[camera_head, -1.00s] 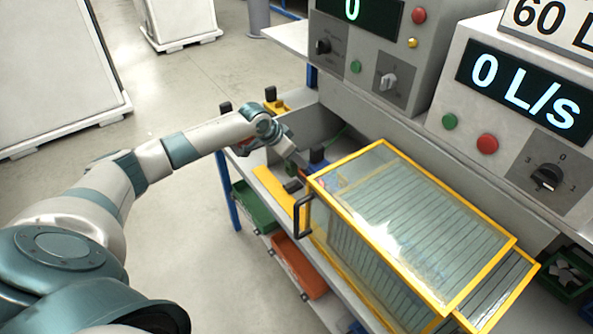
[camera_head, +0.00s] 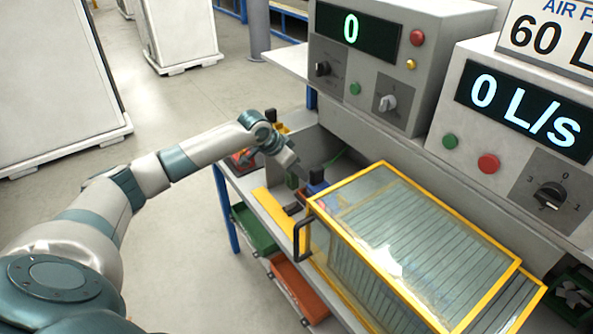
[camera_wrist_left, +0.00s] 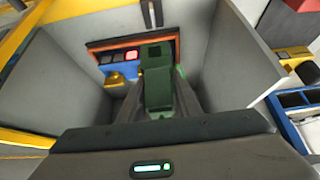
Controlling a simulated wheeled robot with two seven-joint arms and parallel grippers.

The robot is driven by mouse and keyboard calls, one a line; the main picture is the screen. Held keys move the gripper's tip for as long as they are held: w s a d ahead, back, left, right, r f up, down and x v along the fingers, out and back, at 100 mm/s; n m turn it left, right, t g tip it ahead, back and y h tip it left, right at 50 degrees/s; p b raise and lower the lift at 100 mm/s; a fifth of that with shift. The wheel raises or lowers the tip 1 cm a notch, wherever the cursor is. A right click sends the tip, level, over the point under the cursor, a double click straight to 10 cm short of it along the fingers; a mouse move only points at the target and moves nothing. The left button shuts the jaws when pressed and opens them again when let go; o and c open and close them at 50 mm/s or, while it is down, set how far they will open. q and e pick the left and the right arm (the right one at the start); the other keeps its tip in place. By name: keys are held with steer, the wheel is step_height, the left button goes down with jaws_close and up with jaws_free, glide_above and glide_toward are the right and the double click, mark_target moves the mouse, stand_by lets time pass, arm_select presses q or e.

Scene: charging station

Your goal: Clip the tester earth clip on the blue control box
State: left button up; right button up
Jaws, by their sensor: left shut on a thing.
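My left gripper (camera_head: 294,170) is over the bench, left of the yellow-framed clear cover. In the left wrist view its two dark fingers (camera_wrist_left: 158,103) are shut on a green clip (camera_wrist_left: 157,80), taken to be the tester earth clip. My right gripper is not in view.
Grey walls (camera_wrist_left: 62,75) stand on both sides of the clip in the wrist view. The yellow-framed cover (camera_head: 410,245) with a black handle (camera_head: 302,238) is close on the right. Grey control panels (camera_head: 385,75) rise behind. Open floor (camera_head: 170,110) lies left.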

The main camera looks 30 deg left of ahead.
arm_select(q)
steer(key=w+d+r+p, duration=0.2)
steer(key=w+d, duration=0.6)
steer(key=shift+w+d+r, duration=0.15)
steer(key=shift+d, duration=0.25)
steer(key=shift+p, duration=0.45)
steer(key=shift+f+b, duration=1.05)
steer(key=shift+f, duration=2.75)
steer(key=o, duration=1.2)
steer(key=shift+c, duration=0.2)
